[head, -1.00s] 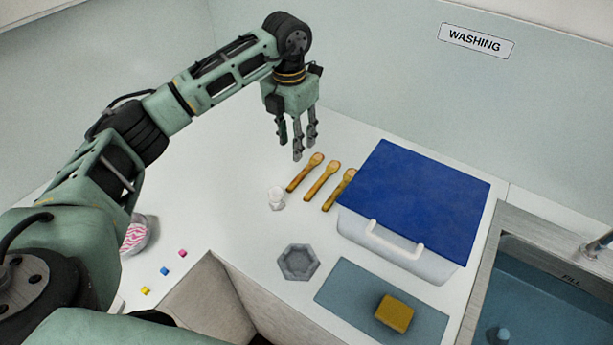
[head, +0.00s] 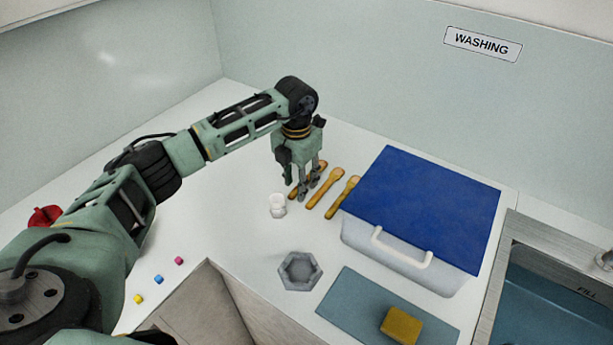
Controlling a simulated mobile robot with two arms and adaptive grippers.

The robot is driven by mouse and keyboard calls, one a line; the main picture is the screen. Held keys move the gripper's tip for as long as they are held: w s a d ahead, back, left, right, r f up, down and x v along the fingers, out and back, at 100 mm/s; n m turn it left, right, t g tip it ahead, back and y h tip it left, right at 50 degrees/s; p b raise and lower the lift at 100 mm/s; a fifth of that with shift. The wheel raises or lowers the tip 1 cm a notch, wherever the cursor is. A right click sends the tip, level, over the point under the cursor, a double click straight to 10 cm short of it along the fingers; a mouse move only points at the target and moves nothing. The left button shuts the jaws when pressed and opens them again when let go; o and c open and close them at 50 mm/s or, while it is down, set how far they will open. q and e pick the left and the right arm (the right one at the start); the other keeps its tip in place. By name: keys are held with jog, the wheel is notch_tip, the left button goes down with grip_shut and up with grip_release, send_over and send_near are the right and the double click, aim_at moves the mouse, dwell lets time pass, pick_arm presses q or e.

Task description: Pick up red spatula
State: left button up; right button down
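No red spatula can be clearly made out. A red object (head: 44,216) shows at the far left, partly hidden behind my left arm; I cannot tell what it is. Three wooden utensils lie side by side on the white counter: a left one (head: 293,194), a middle one (head: 325,188) and a right one (head: 341,199) close to the blue-lidded box. My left gripper (head: 303,190) points down over the left utensil, fingers spread apart, and covers part of it. I cannot tell whether the fingers touch it. My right gripper is out of view.
The white box with a blue lid (head: 424,205) stands right of the utensils. A small white cup (head: 277,205), a grey hexagonal dish (head: 299,270) and a yellow sponge (head: 401,326) on a blue-grey mat (head: 352,299) are in front. Small cubes (head: 158,279) lie at left. A sink (head: 548,300) is at right.

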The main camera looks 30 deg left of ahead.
pick_arm(q)
jog(key=shift+f, duration=0.5)
grip_shut()
jog(key=shift+r, duration=0.1)
